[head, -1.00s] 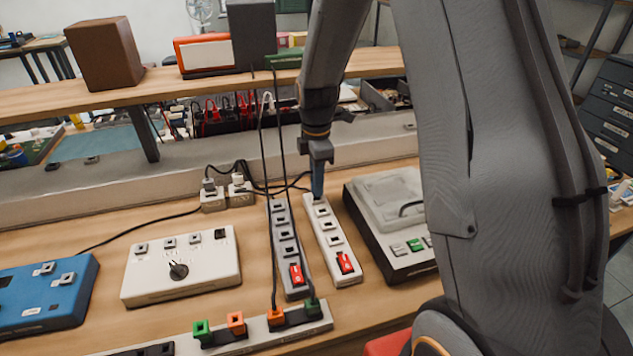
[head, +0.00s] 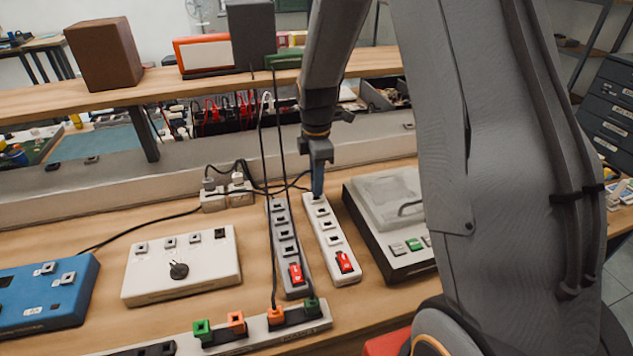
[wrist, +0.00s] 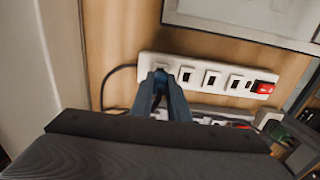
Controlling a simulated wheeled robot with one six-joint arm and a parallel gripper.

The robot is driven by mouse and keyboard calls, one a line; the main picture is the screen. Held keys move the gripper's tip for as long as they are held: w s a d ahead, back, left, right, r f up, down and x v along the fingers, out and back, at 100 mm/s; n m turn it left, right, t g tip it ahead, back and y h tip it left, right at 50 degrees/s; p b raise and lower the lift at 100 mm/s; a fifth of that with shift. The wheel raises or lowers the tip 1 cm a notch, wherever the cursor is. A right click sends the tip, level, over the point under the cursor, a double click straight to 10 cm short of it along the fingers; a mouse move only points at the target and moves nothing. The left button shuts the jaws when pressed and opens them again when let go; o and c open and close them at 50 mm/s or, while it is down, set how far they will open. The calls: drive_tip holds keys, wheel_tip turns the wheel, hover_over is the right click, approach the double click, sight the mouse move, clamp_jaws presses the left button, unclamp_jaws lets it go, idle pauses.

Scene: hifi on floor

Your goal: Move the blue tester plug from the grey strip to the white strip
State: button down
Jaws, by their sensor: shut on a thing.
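The white strip (head: 326,226) lies on the bench with a red switch at its near end. The grey strip (head: 279,222) lies beside it on the left, and its sockets look empty. My gripper (head: 318,188) points down at the far end socket of the white strip. In the wrist view my gripper (wrist: 160,100) is closed over the end socket of the white strip (wrist: 199,65). It is shut on the blue tester plug, which is mostly hidden between the blue-grey fingers. I cannot tell how deep the plug sits.
A grey device with a clear lid (head: 388,205) stands close right of the white strip. A white box with a knob (head: 205,277) is to the left. A front strip (head: 262,331) holds green and orange plugs. Two cables hang down by the grey strip. A shelf (head: 180,86) runs behind.

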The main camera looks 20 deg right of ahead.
drive_tip(key=shift+f, duration=0.75)
idle(0.9)
drive_tip(key=shift+f, duration=0.2)
idle(2.5)
drive_tip(key=c, duration=1.6)
unclamp_jaws()
wheel_tip(320, 180, up, 8)
drive_tip(key=shift+f+b, duration=0.15)
drive_tip(key=shift+b, duration=0.65)
drive_tip(key=shift+r+p, duration=1.95)
drive_tip(key=shift+r, duration=0.6)
